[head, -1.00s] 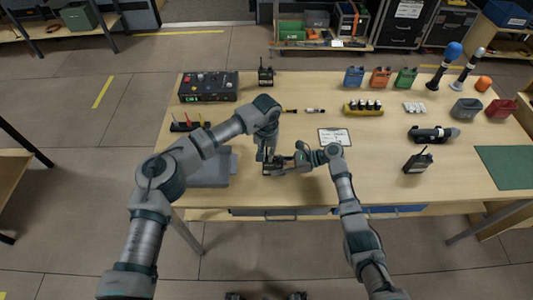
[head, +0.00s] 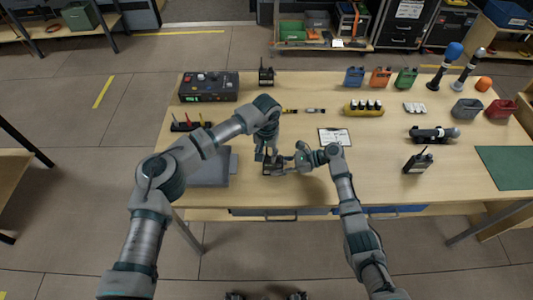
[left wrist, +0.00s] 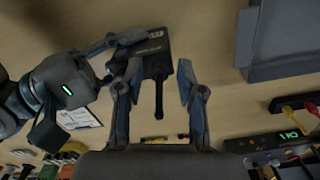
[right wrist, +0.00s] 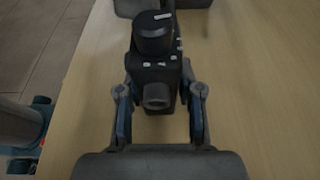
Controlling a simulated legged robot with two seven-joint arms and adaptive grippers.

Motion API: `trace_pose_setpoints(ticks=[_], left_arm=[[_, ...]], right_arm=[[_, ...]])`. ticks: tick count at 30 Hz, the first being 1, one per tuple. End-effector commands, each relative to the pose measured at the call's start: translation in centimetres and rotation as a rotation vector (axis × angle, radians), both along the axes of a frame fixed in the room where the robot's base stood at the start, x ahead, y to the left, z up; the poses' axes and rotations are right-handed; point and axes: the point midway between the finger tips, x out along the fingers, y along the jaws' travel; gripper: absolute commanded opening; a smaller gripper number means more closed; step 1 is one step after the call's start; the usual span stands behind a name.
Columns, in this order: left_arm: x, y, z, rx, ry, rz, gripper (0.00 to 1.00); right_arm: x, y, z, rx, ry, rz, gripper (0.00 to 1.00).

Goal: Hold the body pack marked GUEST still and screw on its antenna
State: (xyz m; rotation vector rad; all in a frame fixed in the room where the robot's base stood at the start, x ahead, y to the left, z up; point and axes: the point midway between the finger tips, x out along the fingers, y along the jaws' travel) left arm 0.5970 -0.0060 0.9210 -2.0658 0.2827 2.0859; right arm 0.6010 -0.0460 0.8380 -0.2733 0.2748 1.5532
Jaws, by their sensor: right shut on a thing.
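A black body pack (head: 272,168) stands near the front of the table, and my right gripper (head: 284,165) is shut on it. In the right wrist view the pack (right wrist: 158,75) sits between the two fingers (right wrist: 160,110). My left gripper (left wrist: 158,83) is open there, one finger on each side of the antenna, with gaps. In the head view the left gripper (head: 268,155) is over the pack.
Two other black packs with antennas stand at the back (head: 266,76) and right (head: 417,160). A grey tray (head: 215,168) lies left of the held pack. A clipboard (head: 334,137) lies to its right. A control box (head: 208,87) stands at the back left.

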Motion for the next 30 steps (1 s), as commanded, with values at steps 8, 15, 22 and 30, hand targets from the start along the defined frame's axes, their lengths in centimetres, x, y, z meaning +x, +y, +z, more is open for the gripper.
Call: trace_pose_setpoints(ticks=[8,15,22,30], left_arm=[[-0.01,-0.06,0.03,0.0,-0.001,0.134,0.39],[-0.02,-0.1,0.02,0.0,-0.001,0.26,0.39],[-0.01,-0.15,0.02,0.001,-0.001,0.479,0.39],[0.0,-0.16,0.03,0.001,-0.001,0.512,0.39]], right_arm=[[-0.02,0.05,0.02,0.0,0.0,0.001,0.0],[-0.02,0.05,0.02,0.001,0.0,0.001,0.0],[-0.01,0.04,0.03,0.001,0.0,0.001,0.0],[-0.02,0.05,0.01,0.0,0.0,0.001,0.0]])
